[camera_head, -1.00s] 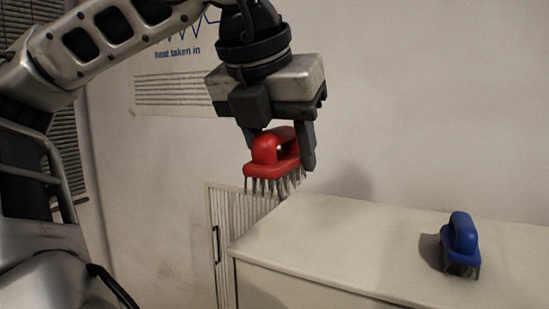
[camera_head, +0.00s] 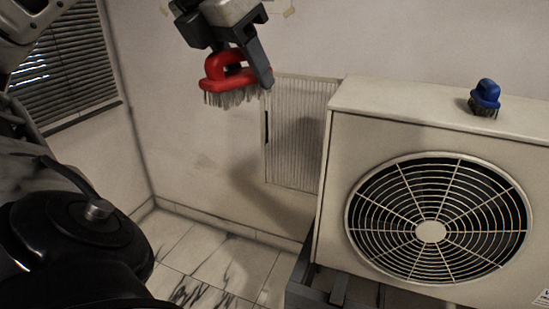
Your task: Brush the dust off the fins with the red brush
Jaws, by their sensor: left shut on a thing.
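The red brush (camera_head: 232,72) has a looped handle and grey bristles pointing down. My left gripper (camera_head: 236,58) is shut on its handle and holds it in the air, left of the white outdoor unit. A pale finned panel (camera_head: 300,135) with vertical ridges shows behind and below the brush, beside the unit's left side. The brush looks apart from the fins, though its depth is hard to judge. Dust on the fins cannot be made out clearly. My right gripper is not in view.
The white unit (camera_head: 345,190) with a round fan grille (camera_head: 431,232) fills the right side, on a dark metal stand (camera_head: 318,288). A blue brush (camera_head: 486,96) stands on its top. Tiled floor (camera_head: 215,262) lies below left. A window blind (camera_head: 65,60) hangs at the left.

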